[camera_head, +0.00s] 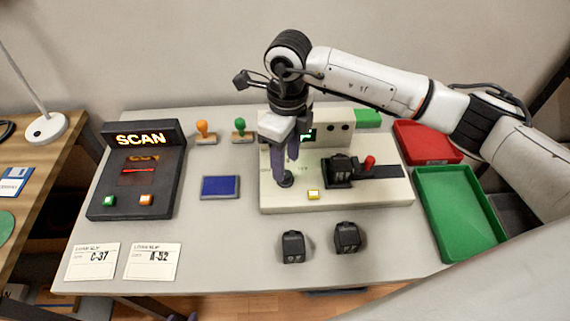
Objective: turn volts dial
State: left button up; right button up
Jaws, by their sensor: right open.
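A cream-coloured device (375,193) stands on the table, right of the middle. A small black round knob (286,182), apparently the volts dial, sits on its left part. My right gripper (284,170) points down over this knob with its dark fingers apart. The fingertips are at or just above the knob, and I cannot tell whether they touch it. They hide part of the knob and any scale around it. A green-lit display (308,135) on the device's upright back is partly hidden by the gripper. My left gripper is not in view.
A scanner (138,170), stamps and a blue pad (220,187) stand left. Two black blocks (293,246) lie in front. Red and green trays (460,215) are at right.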

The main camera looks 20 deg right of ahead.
aim_at(286, 174)
notch_tip(286, 174, down, 3)
jog(key=shift+f, duration=0.25)
jog(key=c, duration=1)
pick_arm(q)
jog(key=shift+w+r, duration=0.5)
pick_arm(e)
jog(key=shift+c, duration=0.2)
